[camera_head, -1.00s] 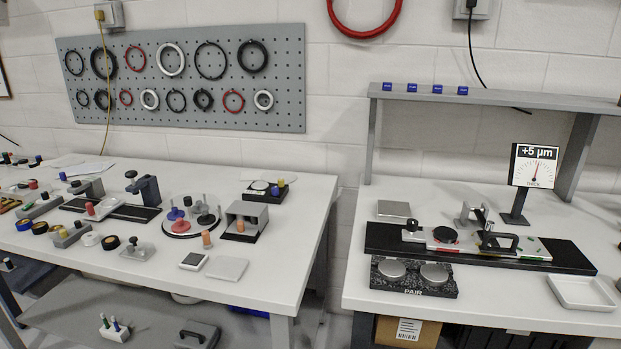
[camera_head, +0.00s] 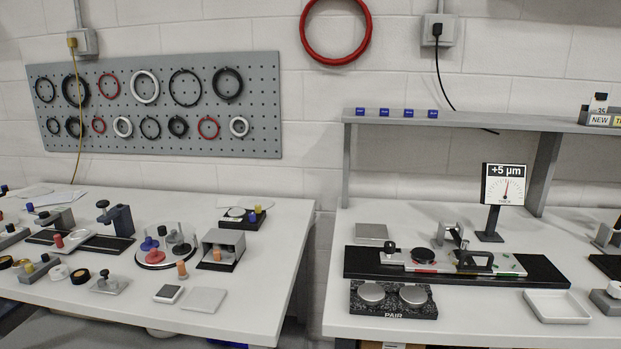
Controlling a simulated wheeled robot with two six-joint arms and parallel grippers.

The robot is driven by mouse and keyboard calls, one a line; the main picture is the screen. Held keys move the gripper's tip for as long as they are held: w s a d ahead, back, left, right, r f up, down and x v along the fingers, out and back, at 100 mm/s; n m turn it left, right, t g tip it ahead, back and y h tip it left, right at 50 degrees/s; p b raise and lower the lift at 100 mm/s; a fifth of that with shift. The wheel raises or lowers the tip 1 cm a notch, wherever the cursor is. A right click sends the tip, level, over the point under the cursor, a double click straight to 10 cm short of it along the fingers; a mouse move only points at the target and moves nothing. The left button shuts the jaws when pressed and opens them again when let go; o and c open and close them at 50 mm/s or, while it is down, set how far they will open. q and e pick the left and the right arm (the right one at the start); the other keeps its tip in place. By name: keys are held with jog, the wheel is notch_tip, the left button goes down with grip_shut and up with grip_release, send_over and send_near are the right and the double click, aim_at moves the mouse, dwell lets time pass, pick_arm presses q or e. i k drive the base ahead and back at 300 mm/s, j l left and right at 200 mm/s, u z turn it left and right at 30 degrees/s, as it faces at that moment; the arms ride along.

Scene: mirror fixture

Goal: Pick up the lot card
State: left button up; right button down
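I cannot pick out a lot card for certain in this view. White sheets of paper (camera_head: 57,198) lie at the back of the left table, too small to read. On the right end of the grey shelf stands a holder labelled "NEW" (camera_head: 599,119) with a small item marked "35" (camera_head: 598,102) on it. Neither of my grippers shows in the view.
The right table holds a black fixture base (camera_head: 360,262), a "PAIR" block (camera_head: 394,314), a white tray (camera_head: 557,306) and a "+5 µm" gauge display (camera_head: 504,184). The left table (camera_head: 235,318) is crowded with small fixtures. A gap separates the tables.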

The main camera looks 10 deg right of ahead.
aim_at(600, 104)
jog(key=z, duration=1.55)
